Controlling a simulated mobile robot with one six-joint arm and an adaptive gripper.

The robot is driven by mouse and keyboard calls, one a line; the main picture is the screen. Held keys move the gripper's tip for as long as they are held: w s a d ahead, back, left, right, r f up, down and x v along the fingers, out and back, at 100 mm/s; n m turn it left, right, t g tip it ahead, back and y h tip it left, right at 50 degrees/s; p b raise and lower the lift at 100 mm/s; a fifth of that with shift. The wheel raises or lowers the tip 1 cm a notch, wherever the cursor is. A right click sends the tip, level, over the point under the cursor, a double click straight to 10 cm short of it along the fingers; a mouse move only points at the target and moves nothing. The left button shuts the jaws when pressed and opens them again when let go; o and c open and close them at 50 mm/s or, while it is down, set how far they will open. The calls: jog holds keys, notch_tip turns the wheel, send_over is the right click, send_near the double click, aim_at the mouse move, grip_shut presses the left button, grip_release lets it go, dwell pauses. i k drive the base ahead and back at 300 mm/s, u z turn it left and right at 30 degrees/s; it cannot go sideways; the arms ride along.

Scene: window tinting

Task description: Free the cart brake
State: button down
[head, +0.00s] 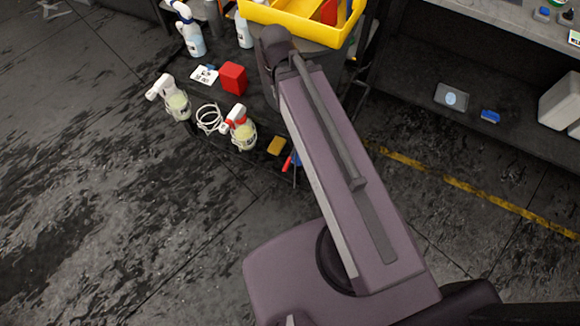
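The dark cart (262,112) stands at the upper middle of the head view, with spray bottles and small items on it. A small red and blue part (287,163) shows at the cart's near right corner, partly behind my arm. I cannot tell whether it is the brake or something lying there. No brake can be clearly made out. My arm reaches up across the middle of the view and covers the right part of the cart. My gripper does not show.
A yellow tray (290,24) is at the top. Spray bottles (178,105), (245,135), a red box (233,77) and a yellow block (276,145) sit on the cart. A dark shelf unit (420,105) is at the right, behind a yellow floor line (490,199). The left floor is clear.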

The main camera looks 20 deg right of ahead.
aim_at(288, 161)
jog(key=u, duration=0.25)
jog(key=k, duration=2.1)
jog(key=z, duration=0.5)
jog(key=i, duration=1)
